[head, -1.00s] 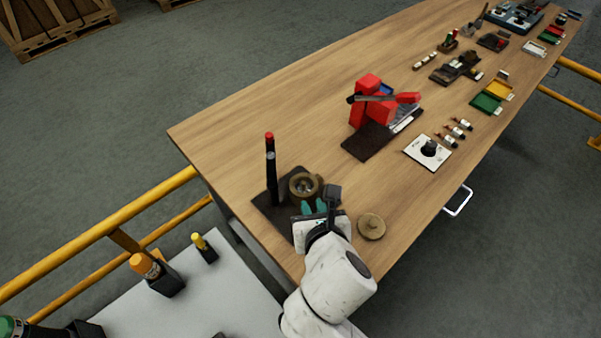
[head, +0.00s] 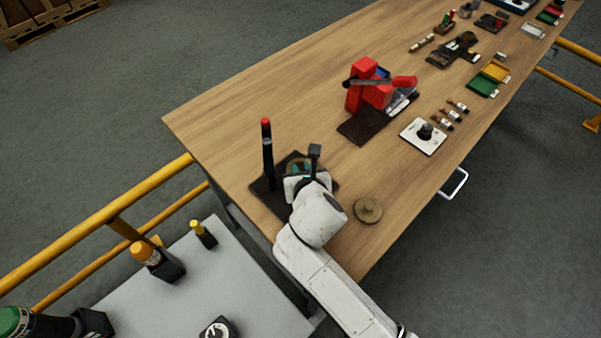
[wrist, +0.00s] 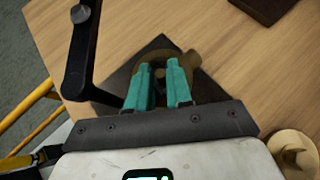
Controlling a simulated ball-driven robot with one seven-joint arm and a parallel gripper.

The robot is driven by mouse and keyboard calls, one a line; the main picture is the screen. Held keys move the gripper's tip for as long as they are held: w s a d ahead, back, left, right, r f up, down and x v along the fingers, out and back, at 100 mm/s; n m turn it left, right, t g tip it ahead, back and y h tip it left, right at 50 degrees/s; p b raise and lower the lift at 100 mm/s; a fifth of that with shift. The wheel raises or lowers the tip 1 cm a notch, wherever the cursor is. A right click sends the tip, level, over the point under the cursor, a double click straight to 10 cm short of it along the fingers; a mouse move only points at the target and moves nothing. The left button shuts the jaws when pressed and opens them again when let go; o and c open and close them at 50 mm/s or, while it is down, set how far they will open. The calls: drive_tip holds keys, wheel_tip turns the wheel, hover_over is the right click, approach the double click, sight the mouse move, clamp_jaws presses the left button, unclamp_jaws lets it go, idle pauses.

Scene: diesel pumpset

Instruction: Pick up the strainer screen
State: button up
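My gripper (wrist: 161,75) has teal fingers, which stand apart with a gap between them. It is over a round brass-coloured housing (wrist: 160,60) on a dark base plate (wrist: 130,76). In the head view the housing (head: 298,166) is partly hidden by my gripper (head: 300,172). A small greyish piece shows between the fingertips inside the housing; I cannot tell whether it is the strainer screen. No contact with the fingers can be made out. A round brass-coloured lid (head: 367,210) with a knob lies on the table to the right, also in the wrist view (wrist: 291,153).
A black upright post with a red tip (head: 267,155) stands close left of my gripper. A red device (head: 368,90) on a dark plate and a white dial panel (head: 423,136) stand farther right. The wooden table (head: 225,120) is bare at the left.

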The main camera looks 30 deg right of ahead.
drive_tip(key=shift+c, duration=0.3)
clamp_jaws()
